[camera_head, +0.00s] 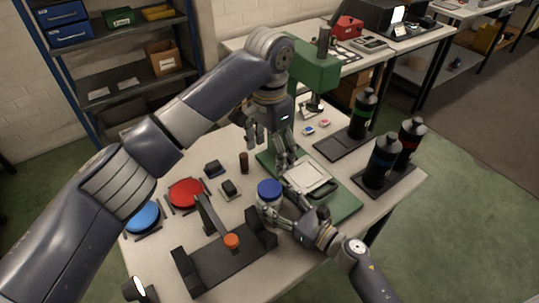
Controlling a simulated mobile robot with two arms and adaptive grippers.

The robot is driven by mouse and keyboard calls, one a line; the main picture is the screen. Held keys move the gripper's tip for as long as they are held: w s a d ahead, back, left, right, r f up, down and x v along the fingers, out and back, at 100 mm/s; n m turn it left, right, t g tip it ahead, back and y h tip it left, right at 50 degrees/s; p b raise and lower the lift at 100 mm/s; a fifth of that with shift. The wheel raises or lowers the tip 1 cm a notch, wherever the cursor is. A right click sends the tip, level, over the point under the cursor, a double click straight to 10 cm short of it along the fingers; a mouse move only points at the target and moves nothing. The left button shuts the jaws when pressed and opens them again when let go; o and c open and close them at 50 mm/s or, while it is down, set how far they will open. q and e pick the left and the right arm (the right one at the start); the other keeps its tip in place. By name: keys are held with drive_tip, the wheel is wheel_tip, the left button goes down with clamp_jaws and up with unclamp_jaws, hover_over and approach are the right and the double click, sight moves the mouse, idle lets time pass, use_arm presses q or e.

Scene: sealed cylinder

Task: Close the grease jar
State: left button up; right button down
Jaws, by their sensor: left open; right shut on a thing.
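A jar (268,203) with a pale body and a blue top (269,188) stands upright near the front middle of the table. Whether the blue top is a seated lid or only rests there is too small to tell. My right gripper (275,212) comes in from the lower right, low beside the jar, and is shut on its body. My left gripper (268,150) is open and empty. It points down, behind and above the jar, apart from the blue top.
A black holder (225,262) with an orange knob (231,241) lies in front. Red (186,192) and blue (142,216) discs lie left. A green press (315,68) stands behind; black bottles (382,160) stand right. A small dark cylinder (244,163) stands near the jar.

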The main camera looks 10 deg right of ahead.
drive_tip(key=shift+c, duration=2.3)
unclamp_jaws()
drive_tip(key=v, duration=1.2)
drive_tip(key=shift+d, duration=0.1)
